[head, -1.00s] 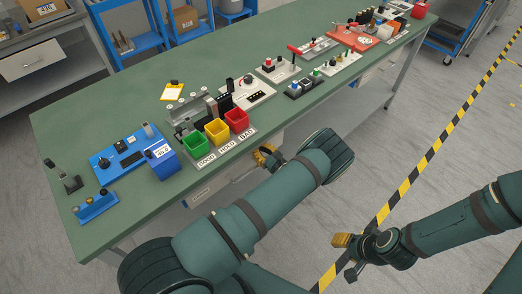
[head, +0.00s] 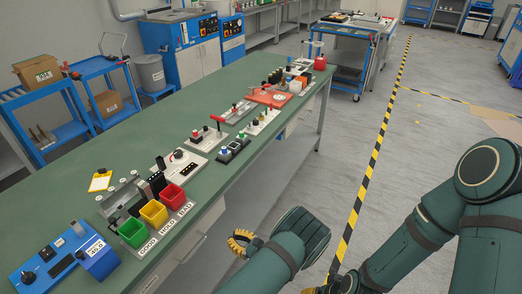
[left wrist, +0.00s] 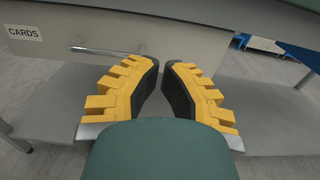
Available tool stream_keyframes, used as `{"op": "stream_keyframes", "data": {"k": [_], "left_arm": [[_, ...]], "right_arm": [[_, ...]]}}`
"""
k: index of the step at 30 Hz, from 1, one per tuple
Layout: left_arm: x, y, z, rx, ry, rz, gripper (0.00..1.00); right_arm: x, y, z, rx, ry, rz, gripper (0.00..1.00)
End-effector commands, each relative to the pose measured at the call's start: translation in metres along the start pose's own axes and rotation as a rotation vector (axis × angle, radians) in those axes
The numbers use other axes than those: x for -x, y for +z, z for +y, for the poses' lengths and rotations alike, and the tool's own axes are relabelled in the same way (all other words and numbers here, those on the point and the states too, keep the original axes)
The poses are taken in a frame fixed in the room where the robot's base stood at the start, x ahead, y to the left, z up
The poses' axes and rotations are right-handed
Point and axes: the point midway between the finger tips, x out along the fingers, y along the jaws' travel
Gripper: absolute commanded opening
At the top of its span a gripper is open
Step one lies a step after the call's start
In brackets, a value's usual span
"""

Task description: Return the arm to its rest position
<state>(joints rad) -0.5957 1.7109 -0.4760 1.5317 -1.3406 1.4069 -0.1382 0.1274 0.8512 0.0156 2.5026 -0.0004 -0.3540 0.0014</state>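My left arm (head: 280,255) reaches in from the bottom of the head view, beside the bench's front side. Its gripper (head: 240,241) has yellow ridged fingers. In the left wrist view the two fingers (left wrist: 161,64) stand apart, with a narrow gap at the tips and nothing between them. They point towards a bench drawer (left wrist: 150,42) labelled CARDS, with floor and a lower shelf below. My right arm (head: 395,262) is on the right over the floor. Its gripper (head: 322,289) is cut off by the bottom edge, so its opening cannot be seen.
The green bench (head: 115,168) carries a green bin (head: 131,232), a yellow bin (head: 153,213) and a red bin (head: 173,196) near its front edge, plus several fixtures. A striped floor line (head: 363,185) runs between my arms. Floor right of the bench is clear.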

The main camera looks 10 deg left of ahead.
Motion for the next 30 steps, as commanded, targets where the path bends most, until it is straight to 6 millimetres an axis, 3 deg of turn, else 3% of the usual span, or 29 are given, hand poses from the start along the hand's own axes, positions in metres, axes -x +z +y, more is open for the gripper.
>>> {"op": "stream_keyframes", "data": {"k": [5,8,10,12,15,18,21,24,27,30], "left_arm": [[-0.005,-0.007,0.013,-0.002,0.052,0.057,0.0],[-0.012,-0.024,0.047,0.005,0.188,0.208,0.0],[-0.009,-0.042,0.084,0.03,0.339,0.372,0.0],[0.006,-0.057,0.12,0.081,0.511,0.554,0.0],[0.042,-0.069,0.159,0.195,0.755,0.792,0.0],[0.083,-0.069,0.178,0.353,0.989,0.998,0.0],[0.119,-0.057,0.18,0.554,1.209,1.161,0.0],[0.142,-0.036,0.171,0.794,1.407,1.277,0.0],[0.15,-0.012,0.158,1.05,1.568,1.334,0.0],[0.146,0.009,0.148,1.279,1.674,1.342,0.0]], "right_arm": [[0.0,0.0,0.0,0.0,0.0,0.0,0.47],[0.0,0.0,0.0,0.0,0.0,0.0,0.47],[0.0,0.0,0.0,0.0,0.0,0.0,0.47],[0.0,0.0,0.0,0.0,0.0,0.0,0.47],[0.0,0.0,0.0,0.0,0.0,0.0,0.47],[0.0,0.0,0.0,0.0,0.0,0.0,0.47],[0.0,0.0,0.0,0.0,0.0,0.0,0.47],[0.0,0.0,0.0,0.0,0.0,0.0,0.47],[0.0,0.0,0.0,0.0,0.0,0.0,0.47],[0.0,0.0,0.0,0.0,0.0,0.0,0.47]]}}
